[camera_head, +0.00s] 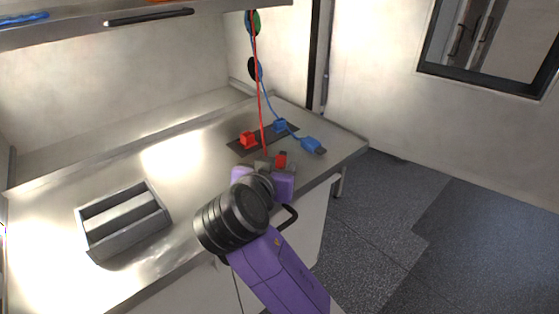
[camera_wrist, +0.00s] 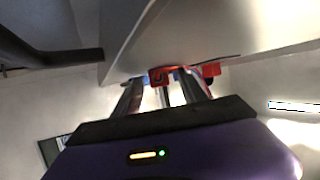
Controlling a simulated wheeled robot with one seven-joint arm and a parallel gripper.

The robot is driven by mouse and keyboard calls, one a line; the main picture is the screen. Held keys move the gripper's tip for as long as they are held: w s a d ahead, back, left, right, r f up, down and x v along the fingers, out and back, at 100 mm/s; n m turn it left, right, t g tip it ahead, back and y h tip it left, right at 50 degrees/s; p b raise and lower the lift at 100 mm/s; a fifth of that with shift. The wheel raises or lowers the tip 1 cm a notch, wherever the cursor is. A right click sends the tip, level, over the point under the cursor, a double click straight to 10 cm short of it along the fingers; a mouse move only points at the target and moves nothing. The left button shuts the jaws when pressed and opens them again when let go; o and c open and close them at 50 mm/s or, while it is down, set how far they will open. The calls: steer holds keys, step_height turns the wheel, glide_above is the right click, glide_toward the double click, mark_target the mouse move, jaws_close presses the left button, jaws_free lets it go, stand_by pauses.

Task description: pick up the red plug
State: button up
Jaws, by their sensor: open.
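The red plug (camera_head: 281,159) shows as a small red piece at the tips of my gripper (camera_head: 276,165), near the counter's right front part. In the wrist view the red plug (camera_wrist: 160,76) appears between the two fingertips of my gripper (camera_wrist: 165,90). The fingers stand apart on either side of it, and contact cannot be made out. The red cable (camera_head: 260,90) hangs from the wall and runs down behind my gripper. My gripper hides part of the plug and the cable's lower end.
A red socket block (camera_head: 248,140) and a blue socket block (camera_head: 281,125) sit on a dark plate behind my gripper. A blue plug (camera_head: 313,145) with its cable lies to the right. A grey divided tray (camera_head: 92,246) stands at the left. The counter between is clear.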

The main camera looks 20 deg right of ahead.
mark_target(277, 166)
steer(key=shift+w, duration=0.1)
jaws_close()
stand_by(0.3)
step_height(277, 166, up, 20)
steer(key=b, duration=0.1)
stand_by(0.4)
